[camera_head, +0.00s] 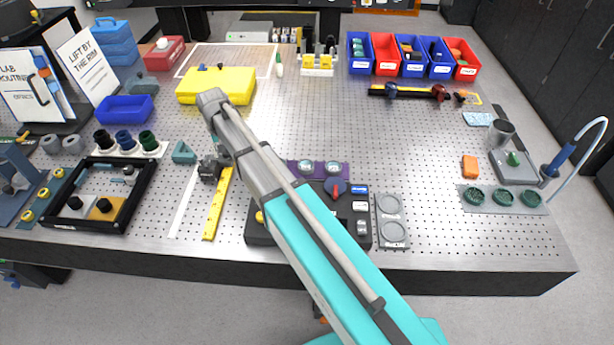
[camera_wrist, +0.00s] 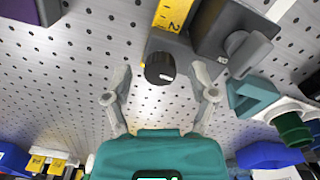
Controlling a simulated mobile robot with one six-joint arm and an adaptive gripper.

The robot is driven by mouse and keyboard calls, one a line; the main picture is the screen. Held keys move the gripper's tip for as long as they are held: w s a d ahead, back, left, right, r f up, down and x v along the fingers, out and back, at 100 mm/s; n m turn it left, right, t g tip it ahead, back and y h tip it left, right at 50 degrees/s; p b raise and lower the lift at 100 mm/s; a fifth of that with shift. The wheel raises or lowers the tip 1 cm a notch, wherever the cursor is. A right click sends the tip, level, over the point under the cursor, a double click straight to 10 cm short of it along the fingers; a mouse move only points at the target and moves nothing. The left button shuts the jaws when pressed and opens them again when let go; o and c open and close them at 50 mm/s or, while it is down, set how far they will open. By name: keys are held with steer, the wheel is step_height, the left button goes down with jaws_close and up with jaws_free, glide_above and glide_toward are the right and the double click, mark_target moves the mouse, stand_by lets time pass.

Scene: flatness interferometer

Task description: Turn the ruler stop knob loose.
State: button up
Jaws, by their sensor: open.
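The ruler stop knob (camera_wrist: 160,68) is a round black knob with a small white mark on its top. It sits on a dark grey stop block (camera_wrist: 178,47) at the end of the yellow ruler (camera_wrist: 172,13). In the head view the yellow ruler (camera_head: 215,208) lies on the perforated bench, with the dark stop (camera_head: 208,172) at its far end. In the wrist view my gripper (camera_wrist: 161,78) is open, with one finger on each side of the knob and gaps between. Its fingers are not clear in the head view.
A dark block with a grey knob (camera_wrist: 245,50) stands right beside the stop. A teal block (camera_wrist: 252,96) and a green cylinder (camera_wrist: 291,130) are close by. A black frame (camera_head: 140,170) lies left of the ruler; a dark control box (camera_head: 345,235) is to its right.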

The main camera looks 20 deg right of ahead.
steer(key=m, duration=0.9)
steer(key=shift+m, duration=0.3)
step_height(320, 180, up, 14)
steer(key=p, duration=1.4)
steer(key=s+d+f+n+b, duration=0.2)
steer(key=s+d+f+b, duration=0.1)
steer(key=s+d, duration=0.3)
steer(key=s+d+f+n+b, duration=0.3)
steer(key=s+d, duration=0.4)
steer(key=s+d+f+n+b, duration=0.2)
steer(key=s+d+n, duration=0.1)
steer(key=s+d, duration=0.3)
steer(key=shift+s+d+f+b, duration=0.25)
steer(key=shift+s+f+b, duration=0.15)
steer(key=shift+s, duration=0.3)
steer(key=shift+s+d+f+n, duration=0.2)
steer(key=shift+s+d+n, duration=0.3)
steer(key=shift+s, duration=0.2)
